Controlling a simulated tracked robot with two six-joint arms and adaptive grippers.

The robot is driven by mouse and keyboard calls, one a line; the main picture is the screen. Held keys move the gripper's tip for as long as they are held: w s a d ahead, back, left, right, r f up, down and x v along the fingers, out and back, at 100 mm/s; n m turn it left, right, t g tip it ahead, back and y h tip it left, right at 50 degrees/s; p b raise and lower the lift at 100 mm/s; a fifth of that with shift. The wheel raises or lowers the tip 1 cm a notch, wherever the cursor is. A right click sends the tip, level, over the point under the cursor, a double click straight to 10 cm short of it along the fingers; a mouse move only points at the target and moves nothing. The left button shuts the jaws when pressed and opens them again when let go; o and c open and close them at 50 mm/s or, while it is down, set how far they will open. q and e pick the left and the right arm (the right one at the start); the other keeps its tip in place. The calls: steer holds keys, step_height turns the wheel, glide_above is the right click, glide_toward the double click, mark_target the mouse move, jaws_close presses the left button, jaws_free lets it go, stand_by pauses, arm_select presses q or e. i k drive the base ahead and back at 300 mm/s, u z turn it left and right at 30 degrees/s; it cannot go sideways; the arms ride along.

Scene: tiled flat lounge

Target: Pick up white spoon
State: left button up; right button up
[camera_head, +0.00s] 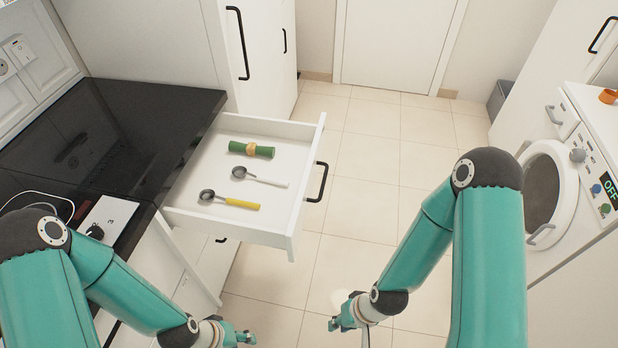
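The white spoon (271,181) lies in the open white drawer (303,172), its dark round bowl to the left and its pale handle to the right. A spoon with a yellow handle (242,204) lies nearer to me in the same drawer. A green roll with a yellow band (238,147) lies farther back. My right gripper (336,324) is low over the floor, in front of and right of the drawer. My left gripper (246,338) is at the bottom edge, below the drawer and partly cut off. Both are apart from the spoons, and their finger gaps are unclear.
A black countertop (120,125) borders the drawer on the left. The drawer's black handle (317,182) sticks out on its right side. A white washing machine (575,165) stands at the right. Tiled floor (375,150) is free between them.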

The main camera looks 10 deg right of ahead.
mark_target(238, 171)
steer(key=u, duration=0.05)
steer(key=k, duration=0.75)
steer(key=z, duration=0.35)
steer(key=i, duration=1.2)
steer(key=u, duration=2.9)
